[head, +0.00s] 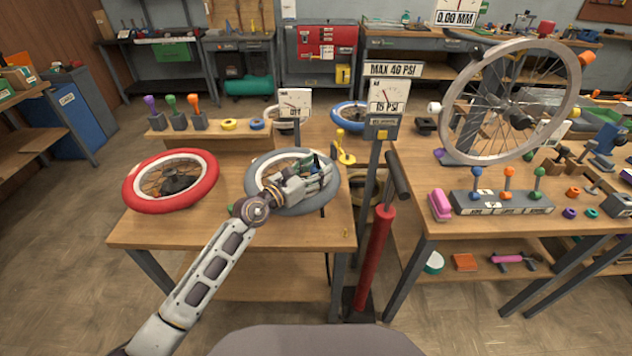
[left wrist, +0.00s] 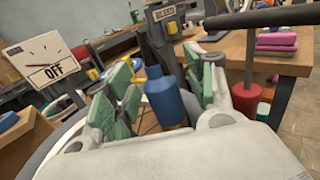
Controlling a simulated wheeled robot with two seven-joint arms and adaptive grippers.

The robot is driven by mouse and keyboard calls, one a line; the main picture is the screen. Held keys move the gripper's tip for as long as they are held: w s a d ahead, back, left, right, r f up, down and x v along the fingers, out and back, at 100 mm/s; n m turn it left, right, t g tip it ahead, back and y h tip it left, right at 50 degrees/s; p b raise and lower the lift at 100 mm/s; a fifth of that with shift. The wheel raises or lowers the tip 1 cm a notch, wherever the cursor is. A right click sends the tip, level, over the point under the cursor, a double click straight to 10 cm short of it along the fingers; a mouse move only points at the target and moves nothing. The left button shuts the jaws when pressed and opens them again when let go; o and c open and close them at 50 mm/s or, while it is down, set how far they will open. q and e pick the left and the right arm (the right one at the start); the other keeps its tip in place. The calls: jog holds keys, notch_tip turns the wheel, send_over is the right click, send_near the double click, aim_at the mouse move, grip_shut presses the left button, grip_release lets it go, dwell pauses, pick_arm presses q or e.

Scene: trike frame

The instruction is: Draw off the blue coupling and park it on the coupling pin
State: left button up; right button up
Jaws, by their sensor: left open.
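The blue coupling (left wrist: 165,100) is a blue cylinder with a narrower top in the left wrist view. It stands between the green-padded fingers of my left gripper (left wrist: 160,95); I cannot tell whether either pad touches it. In the head view my left gripper (head: 318,172) is over the right part of the grey-tyred wheel (head: 262,205) and hides most of the coupling. The gripper is open. A yellow piece with an upright post (head: 343,150) stands behind it; I cannot tell if this is the coupling pin. My right gripper is not in view.
A red pump (head: 375,250) with a black handle (head: 396,176) stands right of the wheel, below a gauge reading 15 PSI (head: 388,97). An OFF dial (head: 294,103) stands behind. A red-tyred wheel (head: 170,181) lies at left. The front table edge is mostly clear.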

pick_arm(q)
grip_shut()
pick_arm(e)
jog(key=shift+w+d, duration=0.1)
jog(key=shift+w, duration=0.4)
pick_arm(q)
jog(key=shift+r, duration=0.1)
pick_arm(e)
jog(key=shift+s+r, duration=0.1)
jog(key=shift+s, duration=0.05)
pick_arm(q)
jog(key=shift+r, duration=0.5)
jog(key=shift+r+p, duration=1.5)
jog(key=shift+r, duration=2.9)
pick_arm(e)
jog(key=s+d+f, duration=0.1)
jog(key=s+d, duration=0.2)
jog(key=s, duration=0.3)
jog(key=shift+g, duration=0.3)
pick_arm(q)
jog(key=shift+r+p, duration=2.05)
jog(key=shift+p, duration=0.15)
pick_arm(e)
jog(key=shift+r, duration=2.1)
pick_arm(q)
jog(key=shift+f, duration=0.15)
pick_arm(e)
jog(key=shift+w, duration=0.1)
